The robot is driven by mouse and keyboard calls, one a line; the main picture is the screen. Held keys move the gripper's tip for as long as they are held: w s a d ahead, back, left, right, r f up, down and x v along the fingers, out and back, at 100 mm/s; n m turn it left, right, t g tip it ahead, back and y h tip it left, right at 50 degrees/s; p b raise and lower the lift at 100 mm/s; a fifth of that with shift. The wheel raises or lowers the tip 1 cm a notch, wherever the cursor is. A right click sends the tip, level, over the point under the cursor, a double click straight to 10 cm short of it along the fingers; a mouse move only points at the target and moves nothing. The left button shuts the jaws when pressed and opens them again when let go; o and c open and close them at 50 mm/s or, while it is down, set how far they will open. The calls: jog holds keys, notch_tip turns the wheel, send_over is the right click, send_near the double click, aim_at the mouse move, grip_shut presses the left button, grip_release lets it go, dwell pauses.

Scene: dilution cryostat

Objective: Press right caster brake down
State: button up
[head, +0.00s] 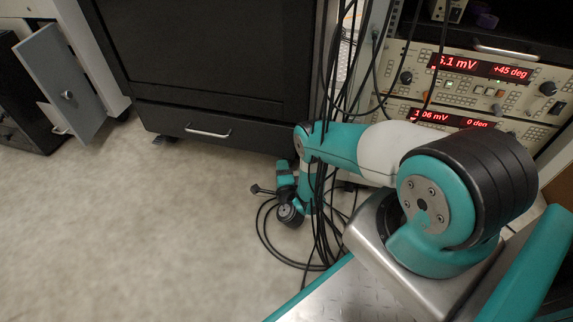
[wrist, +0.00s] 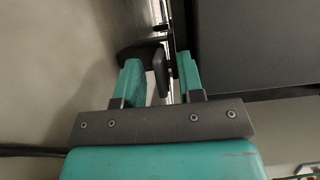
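A dark cabinet (head: 215,60) on casters stands at the back of the head view, with a small dark caster part (head: 160,140) under its front left. The right caster is not distinguishable; my arm and hanging cables cover that corner. My gripper (head: 262,190) is low, in front of the cabinet's lower right, pointing left over the floor. In the wrist view, my gripper's teal fingers (wrist: 160,80) stand apart with dark pieces between them. I cannot tell whether these are finger pads or a brake pedal. The cabinet's dark side (wrist: 255,45) is right of the fingers.
Black cables (head: 322,200) hang beside my arm and coil on the floor. An instrument rack (head: 480,85) with red displays stands at the right. A grey open door (head: 65,85) is at the left. The floor (head: 130,230) left of my gripper is clear.

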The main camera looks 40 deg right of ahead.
jog(key=shift+w+d, duration=0.2)
jog(key=shift+w, duration=0.05)
jog(key=shift+d, duration=0.1)
jog(key=shift+d, duration=0.1)
jog(key=shift+s+d, duration=0.1)
grip_shut()
jog(key=shift+f+t+h, duration=0.25)
jog(key=shift+t+h, duration=0.05)
jog(key=shift+t, duration=0.2)
grip_release()
